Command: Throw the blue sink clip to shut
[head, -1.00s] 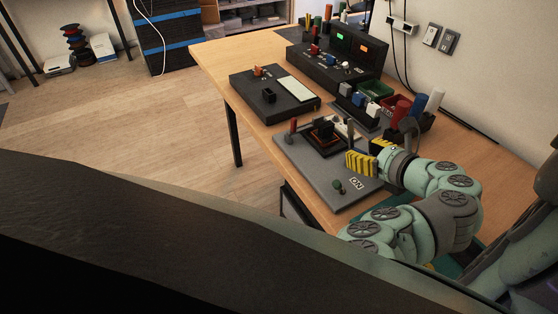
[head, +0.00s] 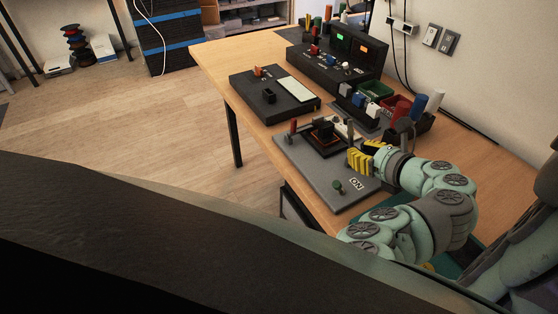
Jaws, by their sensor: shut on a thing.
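The grey board (head: 290,155) lies on the near part of the wooden table, with a black block in an orange-edged frame (head: 323,134) on it. A red upright lever (head: 293,130) stands at its left and a green knob (head: 338,187) at its front, beside an "ON" label. My gripper (head: 367,153), with yellow fingertips, is at the board's right side. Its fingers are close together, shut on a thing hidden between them. No blue clip shows on the board; it appears to be the part hidden by my fingers. Its position cannot be seen.
A holder with blue (head: 419,106) and white handles stands just behind my gripper. A black box with a pale panel (head: 296,89) and a dark console with lit screens (head: 343,62) stand farther back. The table's left edge is clear.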

